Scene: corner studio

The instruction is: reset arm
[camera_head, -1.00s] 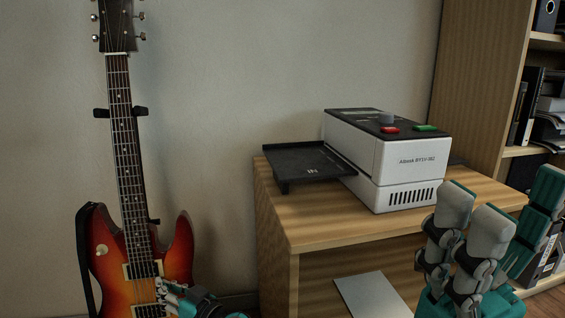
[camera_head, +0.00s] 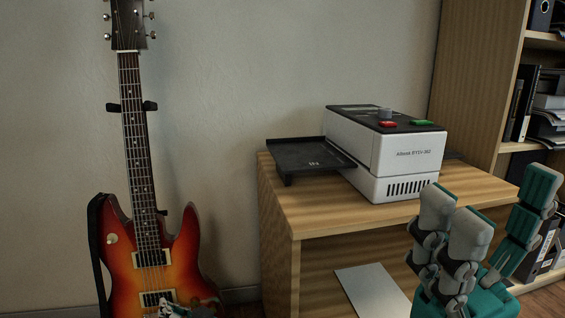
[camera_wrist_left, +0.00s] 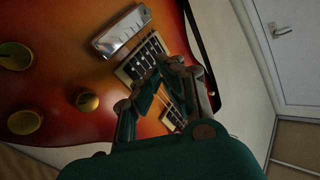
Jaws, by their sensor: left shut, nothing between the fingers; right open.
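My right gripper (camera_head: 482,225) is at the lower right of the head view, in front of the wooden cabinet. Its grey and teal fingers point up and stand apart, with nothing between them. My left gripper (camera_head: 180,310) barely shows at the bottom edge of the head view, in front of the guitar's body. In the left wrist view its fingers (camera_wrist_left: 172,68) are closed together and empty, in front of the guitar strings. Whether they touch the guitar cannot be told.
A sunburst electric guitar (camera_head: 120,270) hangs against the wall at left. A white machine (camera_head: 400,160) with a black tray (camera_head: 312,158) stands on the wooden cabinet (camera_head: 300,215). A white sheet (camera_head: 372,292) lies inside it. A bookshelf (camera_head: 495,60) stands at right.

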